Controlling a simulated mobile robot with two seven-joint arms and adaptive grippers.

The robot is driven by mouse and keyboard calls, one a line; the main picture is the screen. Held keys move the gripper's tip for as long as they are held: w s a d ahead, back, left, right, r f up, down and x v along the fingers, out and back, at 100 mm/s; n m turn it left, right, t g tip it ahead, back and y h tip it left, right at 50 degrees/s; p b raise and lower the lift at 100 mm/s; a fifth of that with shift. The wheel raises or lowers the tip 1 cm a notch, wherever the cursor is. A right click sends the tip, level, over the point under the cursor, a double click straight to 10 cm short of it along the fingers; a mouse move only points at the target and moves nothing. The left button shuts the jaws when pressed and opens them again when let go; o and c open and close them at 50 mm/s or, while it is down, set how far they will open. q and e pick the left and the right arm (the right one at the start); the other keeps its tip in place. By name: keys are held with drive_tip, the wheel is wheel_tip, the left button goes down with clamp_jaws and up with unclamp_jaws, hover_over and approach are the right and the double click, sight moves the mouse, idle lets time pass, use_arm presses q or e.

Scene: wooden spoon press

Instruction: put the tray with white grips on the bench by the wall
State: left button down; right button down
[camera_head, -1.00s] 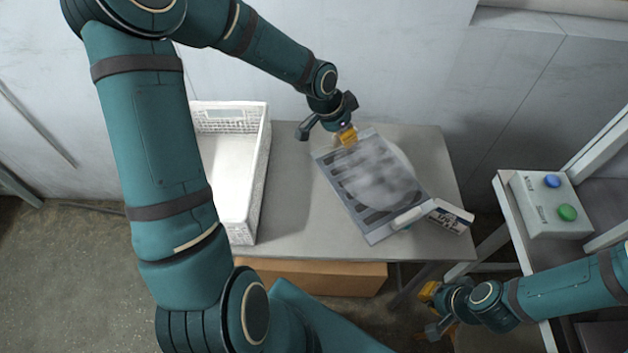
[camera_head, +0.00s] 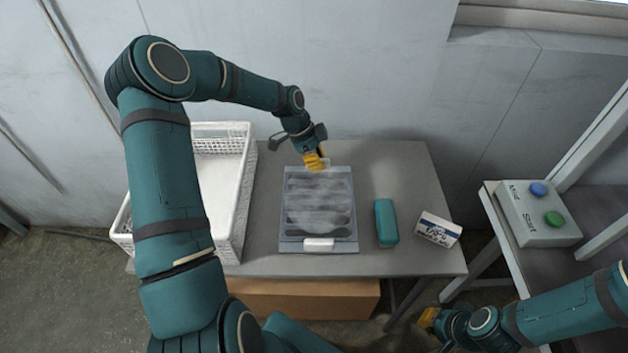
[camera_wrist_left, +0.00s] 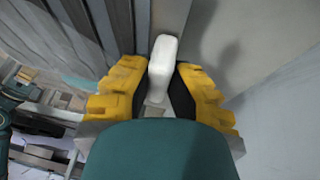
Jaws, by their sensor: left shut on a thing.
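The tray (camera_head: 285,225) is a flat grey tray with slots and a white grip at each short end, lying straight along the bench. A pale haze covers its middle. My left gripper (camera_head: 316,161) is shut on the white far grip, which shows between the yellow fingers in the left wrist view (camera_wrist_left: 161,75). The white near grip (camera_head: 319,244) is free. The tray is over the bench (camera_head: 408,166) by the wall; I cannot tell whether it touches the top. My right gripper (camera_head: 434,332) is open and empty, low in front of the bench, partly cut off.
A white plastic crate (camera_head: 240,190) stands left of the tray. A teal case (camera_head: 386,222) and a small white printed box (camera_head: 438,229) lie to its right. A control box (camera_head: 539,216) with blue and green buttons is farther right. A cardboard box (camera_head: 300,300) is under the bench.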

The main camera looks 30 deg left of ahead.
use_arm(q)
wheel_tip(320, 180, down, 6)
drive_tip(key=shift+r+b, duration=0.1)
drive_tip(key=shift+b, duration=0.45)
drive_tip(key=shift+r, duration=0.1)
drive_tip(key=c, duration=1)
unclamp_jaws()
drive_tip(key=shift+c, duration=0.2)
drive_tip(key=shift+r, duration=0.1)
drive_tip(key=p+v, duration=0.2)
drive_tip(key=v, duration=0.9)
drive_tip(key=shift+a+r+p, duration=0.2)
drive_tip(key=shift+r+p, duration=0.15)
drive_tip(key=shift+p, duration=0.05)
drive_tip(key=shift+s, duration=0.1)
